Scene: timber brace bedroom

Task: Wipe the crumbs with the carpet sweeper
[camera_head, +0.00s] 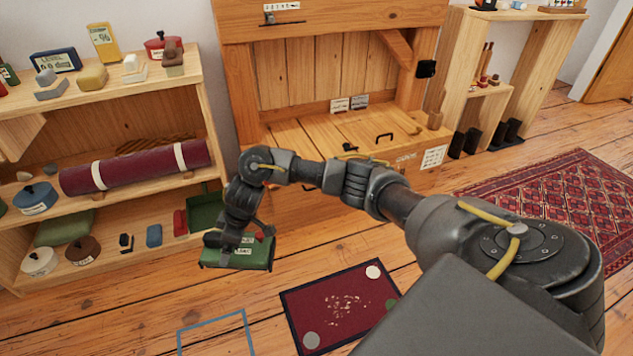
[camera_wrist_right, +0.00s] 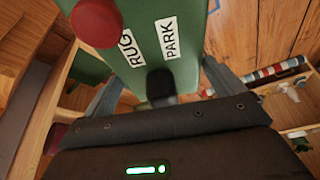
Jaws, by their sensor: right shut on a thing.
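The green carpet sweeper (camera_head: 238,257) is left of and behind the small dark red mat (camera_head: 310,296), in front of the shelf. My right gripper (camera_head: 243,238) is shut on it from above. In the right wrist view the sweeper (camera_wrist_right: 190,62) shows RUG and PARK labels and a red knob (camera_wrist_right: 97,22). A black grip (camera_wrist_right: 160,86) stands between my right fingers (camera_wrist_right: 158,92). Whether the sweeper touches the floor is hard to tell. Pale crumbs (camera_head: 345,304) lie scattered around the mat's middle. My left gripper is out of view.
A blue outlined square (camera_head: 215,328) is on the floor left of the mat. A wooden shelf unit (camera_head: 130,91) with a rolled maroon rug (camera_head: 140,167) stands at left. A wooden bench (camera_head: 345,125) stands behind. A patterned rug (camera_head: 560,200) lies at right.

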